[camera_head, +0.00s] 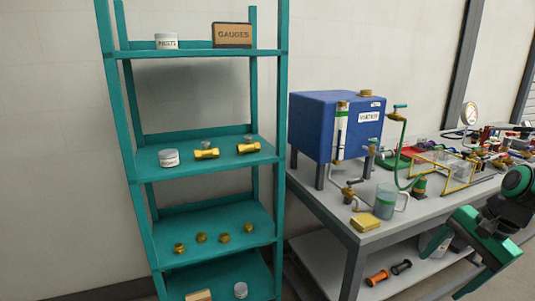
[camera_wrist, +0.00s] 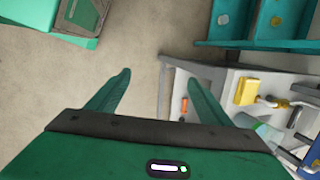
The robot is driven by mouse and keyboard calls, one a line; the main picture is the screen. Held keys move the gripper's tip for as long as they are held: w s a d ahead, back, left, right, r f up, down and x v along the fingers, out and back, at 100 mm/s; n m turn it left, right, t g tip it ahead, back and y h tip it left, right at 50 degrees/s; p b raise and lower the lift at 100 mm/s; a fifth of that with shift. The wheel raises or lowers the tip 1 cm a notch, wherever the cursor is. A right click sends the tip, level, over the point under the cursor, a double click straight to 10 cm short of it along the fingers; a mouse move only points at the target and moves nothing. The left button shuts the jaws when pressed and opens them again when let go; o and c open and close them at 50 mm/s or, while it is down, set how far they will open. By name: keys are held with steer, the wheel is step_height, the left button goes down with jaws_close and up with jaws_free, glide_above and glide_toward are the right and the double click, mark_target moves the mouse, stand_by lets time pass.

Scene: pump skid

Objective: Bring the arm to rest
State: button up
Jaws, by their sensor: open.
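My gripper (camera_wrist: 162,82) shows in the wrist view, with its two green fingers spread wide apart. Nothing is between the fingers; beige floor and the side of the bench show beyond them. In the head view part of my green and dark arm (camera_head: 490,235) is at the lower right, in front of the bench's right part.
A teal shelf (camera_head: 205,165) with jars and brass fittings stands at left. A grey bench (camera_head: 345,215) holds a blue tank (camera_head: 318,125), a clear jug (camera_head: 385,203), a yellow block (camera_head: 365,223) and crowded items at right. Open floor (camera_wrist: 135,50) lies beyond my fingers.

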steer(key=s+a+r+n+g+h, duration=0.1)
steer(key=s+n, duration=0.3)
steer(key=s, duration=0.4)
steer(key=s+a+r+n+g+h, duration=0.1)
steer(key=s+n, duration=0.3)
steer(key=s, duration=0.3)
steer(key=shift+s+r+h, duration=0.15)
steer(key=shift+s+h, duration=0.15)
steer(key=shift+s, duration=0.05)
